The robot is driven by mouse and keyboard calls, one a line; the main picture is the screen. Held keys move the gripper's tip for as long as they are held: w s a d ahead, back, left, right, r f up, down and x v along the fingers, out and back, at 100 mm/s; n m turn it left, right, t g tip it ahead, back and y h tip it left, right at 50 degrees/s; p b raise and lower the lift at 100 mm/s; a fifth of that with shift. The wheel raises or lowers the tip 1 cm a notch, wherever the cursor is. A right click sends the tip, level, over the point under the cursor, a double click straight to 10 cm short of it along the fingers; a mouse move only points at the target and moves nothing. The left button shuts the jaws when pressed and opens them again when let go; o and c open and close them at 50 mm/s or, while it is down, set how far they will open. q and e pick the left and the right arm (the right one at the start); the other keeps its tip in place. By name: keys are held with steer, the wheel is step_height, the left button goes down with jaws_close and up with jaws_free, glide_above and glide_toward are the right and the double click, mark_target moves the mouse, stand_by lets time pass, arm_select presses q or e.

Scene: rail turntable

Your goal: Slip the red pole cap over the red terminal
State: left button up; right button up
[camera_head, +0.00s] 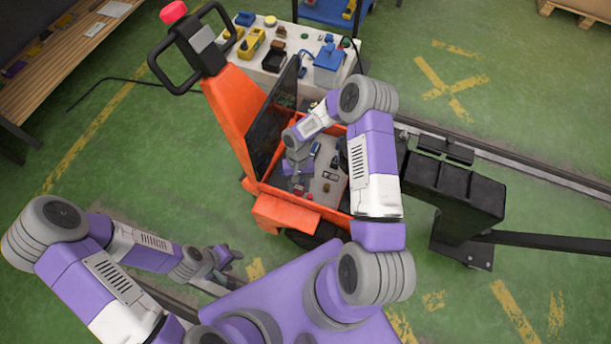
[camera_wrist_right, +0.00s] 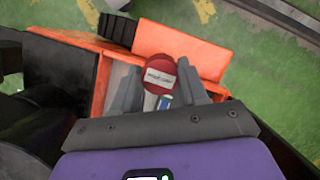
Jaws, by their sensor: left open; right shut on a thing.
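My right gripper (camera_head: 298,184) reaches down into the open compartment of an orange truck. In the right wrist view, its fingers (camera_wrist_right: 160,88) are shut on a round red piece with a white label, which looks like the red pole cap (camera_wrist_right: 160,65). The label is too small to read surely. A small red spot shows by the gripper in the head view, too small to identify. I cannot make out the red terminal; the gripper and held piece may hide it. My left gripper (camera_head: 230,268) is open and empty, low over the floor at the left.
The orange truck (camera_head: 236,112) has a black handle and a raised dark lid (camera_head: 272,118) beside the compartment. A pale table (camera_head: 262,72) with several tools and parts stands behind it. A wooden bench (camera_head: 50,65) is at the upper left.

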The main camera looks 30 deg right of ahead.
mark_target(310, 195)
steer(key=w+d+f+m+b, duration=0.1)
steer(key=d+f+m, duration=0.1)
steer(key=f, duration=0.2)
steer(key=w+d+f+m+t+b, duration=0.1)
steer(key=d+f+m, duration=0.1)
steer(key=f, duration=0.1)
steer(key=w+d+f+m+t, duration=0.1)
steer(key=d+f+m, duration=0.1)
steer(key=f, duration=0.2)
steer(key=shift+d+f+m+b, duration=0.2)
steer(key=shift+f+m+b, duration=0.15)
steer(key=shift+m+b, duration=0.05)
steer(key=shift+w+d+b+x, duration=0.15)
steer(key=shift+b+x, duration=0.55)
steer(key=shift+x, duration=0.25)
steer(key=shift+w+d+b+x, duration=0.1)
steer(key=shift+d+b+x, duration=0.05)
steer(key=shift+b+x, duration=0.7)
steer(key=shift+w+d+b+x, duration=0.15)
steer(key=shift+b+x, duration=0.4)
steer(key=shift+x, duration=0.5)
steer(key=shift+f, duration=0.3)
steer(key=shift+x, duration=0.9)
steer(key=shift+w+d+f, duration=0.1)
steer(key=shift+d+f, duration=0.05)
steer(key=shift+f, duration=0.1)
steer(key=o, duration=1)
